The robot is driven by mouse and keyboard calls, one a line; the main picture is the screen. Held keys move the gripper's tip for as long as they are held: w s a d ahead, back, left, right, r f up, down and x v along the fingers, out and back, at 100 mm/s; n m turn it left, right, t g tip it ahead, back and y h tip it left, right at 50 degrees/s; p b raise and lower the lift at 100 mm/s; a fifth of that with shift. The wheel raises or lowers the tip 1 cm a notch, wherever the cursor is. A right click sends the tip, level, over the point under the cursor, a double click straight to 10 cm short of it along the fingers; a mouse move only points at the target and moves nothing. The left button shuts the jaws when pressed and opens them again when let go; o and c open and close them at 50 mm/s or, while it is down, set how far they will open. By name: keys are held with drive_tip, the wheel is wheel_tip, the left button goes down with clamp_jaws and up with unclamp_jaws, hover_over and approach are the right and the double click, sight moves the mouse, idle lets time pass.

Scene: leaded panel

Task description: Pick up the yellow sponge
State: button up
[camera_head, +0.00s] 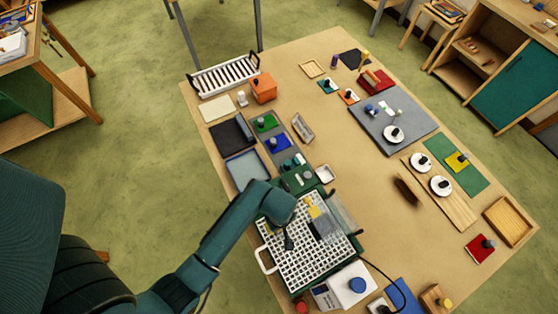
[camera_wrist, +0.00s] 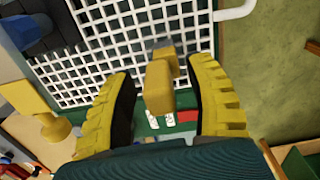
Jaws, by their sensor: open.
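In the wrist view a yellow block (camera_wrist: 158,88), which looks like the sponge, is between the two spread fingers of my gripper (camera_wrist: 160,108). Gaps show on both sides of it, so no finger visibly touches it. It stands out against the white grid (camera_wrist: 95,45) and the green edge. My gripper is open, with yellow ridged fingers. In the head view my gripper (camera_head: 289,238) is over the white grid (camera_head: 285,265), and my arm seems to hide the block.
A flat yellow piece with a knob (camera_wrist: 30,98) is at the left of the wrist view. A dark grey piece (camera_head: 326,229) lies on the grid. A white handle (camera_head: 264,262) sticks out at the grid's left. Many glass pieces, trays and tools lie around; the table's (camera_head: 360,190) middle is fairly clear.

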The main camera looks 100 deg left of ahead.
clamp_jaws()
idle(0.4)
wheel_tip(320, 180, up, 10)
drive_tip(key=shift+b, duration=0.65)
drive_tip(key=c, duration=0.8)
unclamp_jaws()
clamp_jaws()
